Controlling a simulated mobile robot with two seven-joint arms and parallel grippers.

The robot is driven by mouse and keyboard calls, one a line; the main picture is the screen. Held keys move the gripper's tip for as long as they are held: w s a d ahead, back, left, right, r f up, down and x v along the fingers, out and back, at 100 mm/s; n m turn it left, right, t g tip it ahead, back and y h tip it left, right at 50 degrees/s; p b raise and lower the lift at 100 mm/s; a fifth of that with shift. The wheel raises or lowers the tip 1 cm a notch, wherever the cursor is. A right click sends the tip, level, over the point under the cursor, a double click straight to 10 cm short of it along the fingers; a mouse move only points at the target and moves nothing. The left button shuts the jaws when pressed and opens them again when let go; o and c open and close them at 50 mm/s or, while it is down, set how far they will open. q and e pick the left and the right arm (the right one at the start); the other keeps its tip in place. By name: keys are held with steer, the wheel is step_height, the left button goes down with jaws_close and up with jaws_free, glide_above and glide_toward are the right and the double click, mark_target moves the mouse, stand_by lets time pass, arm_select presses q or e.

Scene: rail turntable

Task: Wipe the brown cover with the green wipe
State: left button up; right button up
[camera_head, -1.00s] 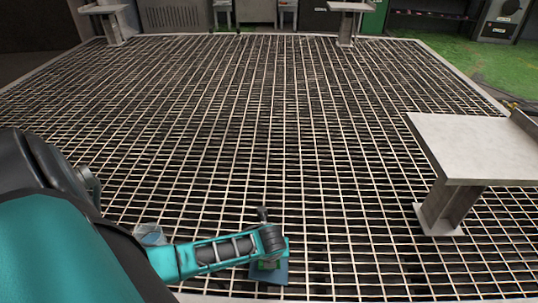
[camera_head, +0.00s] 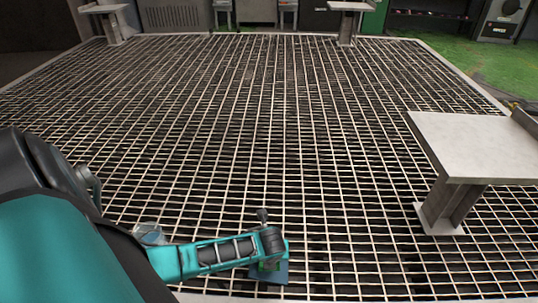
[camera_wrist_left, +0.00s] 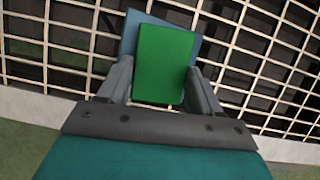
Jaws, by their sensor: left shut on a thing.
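The green wipe (camera_wrist_left: 166,62) is a flat green block in the left wrist view, held between the two fingers of my left gripper (camera_wrist_left: 160,82). A flat blue piece (camera_wrist_left: 133,30) lies right behind the wipe; I cannot tell whether they touch. In the head view, my left gripper (camera_head: 270,263) is low over the front of the grating, with the blue piece (camera_head: 271,277) below it and only a little green showing. I see no brown cover in either view. My right gripper is not in view.
A metal grating (camera_head: 250,130) fills the floor ahead and is mostly clear. A grey pedestal table (camera_head: 470,145) stands at the right. A small pale blue, clear-looking object (camera_head: 149,233) sits beside my left forearm. More pedestals stand at the far edge.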

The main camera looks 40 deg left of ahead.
arm_select(q)
steer(key=shift+s+d+r+p, duration=0.1)
steer(key=shift+s+d+p, duration=0.4)
steer(key=shift+s+p, duration=0.15)
steer(key=shift+s+d, duration=0.25)
steer(key=shift+s, duration=0.05)
steer(key=shift+w+a+f+b, duration=0.1)
steer(key=shift+w+a+b, duration=0.05)
steer(key=shift+w+a, duration=0.75)
steer(key=shift+w+a+f+b, duration=0.1)
steer(key=shift+w+a+b, duration=0.05)
steer(key=shift+w+a, duration=0.7)
steer(key=shift+s+d+r+p, duration=0.15)
steer(key=shift+s+d+p, duration=0.75)
steer(key=shift+d+p, duration=0.15)
steer(key=shift+s+d+p, duration=0.6)
steer(key=shift+s+d, duration=0.15)
steer(key=shift+s, duration=0.15)
steer(key=shift+w+a+b, duration=0.65)
steer(key=shift+w+a, duration=1)
steer(key=shift+w, duration=0.3)
